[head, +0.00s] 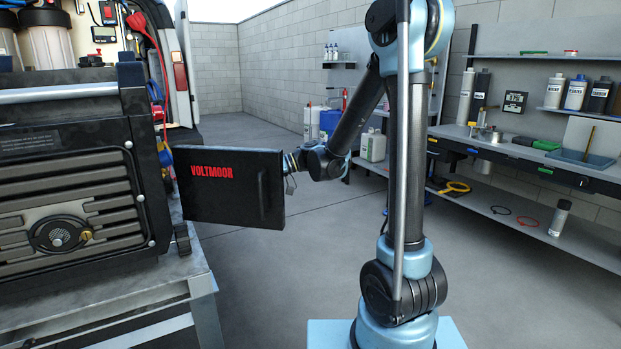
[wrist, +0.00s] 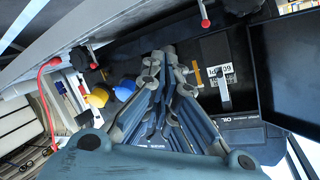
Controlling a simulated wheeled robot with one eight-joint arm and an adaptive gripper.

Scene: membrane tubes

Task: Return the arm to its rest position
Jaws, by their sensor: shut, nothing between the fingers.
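My arm (head: 345,125) reaches left from its blue base, and its wrist (head: 322,162) is beside the open black VOLTMOOR door panel (head: 228,208). The panel hides my gripper in the head view. In the wrist view my gripper (wrist: 160,58) is shut and empty, its fingers pointing toward the interior of a dark housing. The open panel also shows at the right of the wrist view (wrist: 290,75). I cannot tell whether the fingers touch anything.
A dark ribbed machine (head: 75,210) stands on a metal bench (head: 200,285) at left. The wrist view shows a yellow knob (wrist: 97,98), a white label (wrist: 221,71) and a red cable (wrist: 45,95) near the fingers. A workbench (head: 500,150) is at right. Open floor lies between.

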